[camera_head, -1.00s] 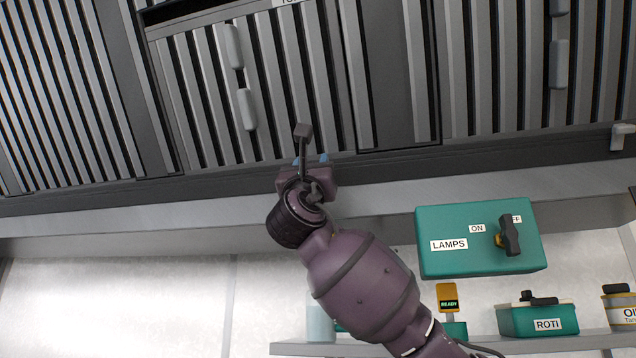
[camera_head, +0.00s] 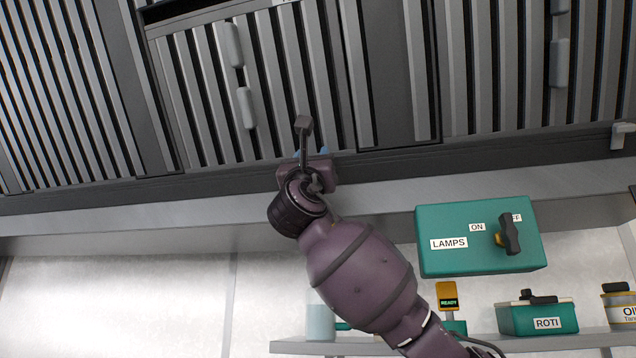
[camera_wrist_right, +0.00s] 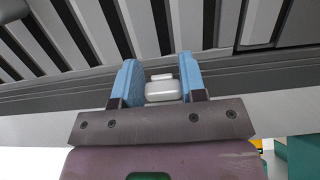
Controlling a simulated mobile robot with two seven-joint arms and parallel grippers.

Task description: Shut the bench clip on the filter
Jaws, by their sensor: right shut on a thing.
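The filter (camera_head: 195,95) is a slatted grey metal panel overhead in the hood, with two light grey handles. A dark gap shows along its far edge. My right gripper (camera_head: 311,153) is at the hood's lower front rail, at the near edge of the filter. In the right wrist view, its blue fingers (camera_wrist_right: 160,66) are shut on a small light grey block, which I take as the bench clip (camera_wrist_right: 163,90). In the head view my gripper hides this clip. I cannot tell whether it overlaps the filter's edge. My left gripper is not in view.
A similar grey clip (camera_head: 622,136) sits on the rail at the far right. Below the hood hangs a teal LAMPS switch box (camera_head: 460,262). A shelf (camera_head: 520,341) holds a ROTI box (camera_head: 520,318), a yellow READY device (camera_head: 447,297) and a tin (camera_head: 619,308). The lower left wall is clear.

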